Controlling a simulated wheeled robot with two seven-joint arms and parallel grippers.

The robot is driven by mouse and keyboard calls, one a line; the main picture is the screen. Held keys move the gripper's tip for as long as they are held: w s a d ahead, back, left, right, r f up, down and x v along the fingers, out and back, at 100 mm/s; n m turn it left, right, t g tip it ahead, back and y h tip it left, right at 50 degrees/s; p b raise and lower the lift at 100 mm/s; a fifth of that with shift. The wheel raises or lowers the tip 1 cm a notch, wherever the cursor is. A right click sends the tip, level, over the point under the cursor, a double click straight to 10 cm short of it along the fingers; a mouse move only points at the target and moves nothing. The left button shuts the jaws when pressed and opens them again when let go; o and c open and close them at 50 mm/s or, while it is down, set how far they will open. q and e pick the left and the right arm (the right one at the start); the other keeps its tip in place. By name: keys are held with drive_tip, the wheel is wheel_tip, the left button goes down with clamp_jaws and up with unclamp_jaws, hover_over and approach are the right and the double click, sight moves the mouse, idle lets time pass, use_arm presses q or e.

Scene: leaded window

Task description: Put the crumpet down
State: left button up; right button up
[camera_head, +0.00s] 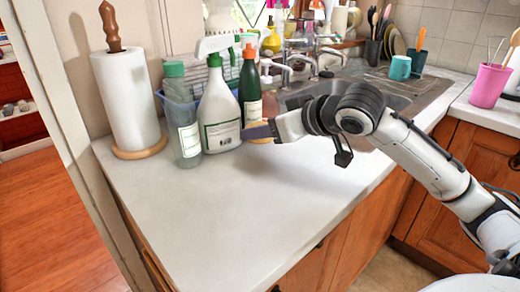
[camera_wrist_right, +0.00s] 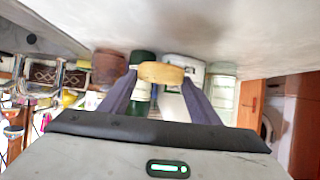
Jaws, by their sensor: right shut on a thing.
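The crumpet (camera_wrist_right: 162,73) is a round, pale tan disc between the two fingertips of my right gripper (camera_wrist_right: 163,84) in the wrist view. My right gripper is shut on it. In the head view the right gripper (camera_head: 258,131) reaches in from the right over the white countertop (camera_head: 230,210), close to the bottles. Only a thin tan edge of the crumpet (camera_head: 261,140) shows there, partly hidden by the finger. I cannot tell whether it touches the countertop. My left gripper is not in view.
A white spray bottle (camera_head: 220,112), a clear green-capped bottle (camera_head: 184,118) and a dark green bottle (camera_head: 250,88) stand just behind and left of the gripper. A paper towel roll (camera_head: 127,98) is at left, a sink (camera_head: 408,88) behind. The front countertop is clear.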

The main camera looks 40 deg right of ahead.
sight(265, 157)
drive_tip(key=shift+f+b, duration=0.5)
drive_tip(key=shift+f, duration=1.65)
drive_tip(key=shift+f, duration=0.2)
drive_tip(key=o, duration=1.3)
drive_tip(key=shift+r, duration=0.1)
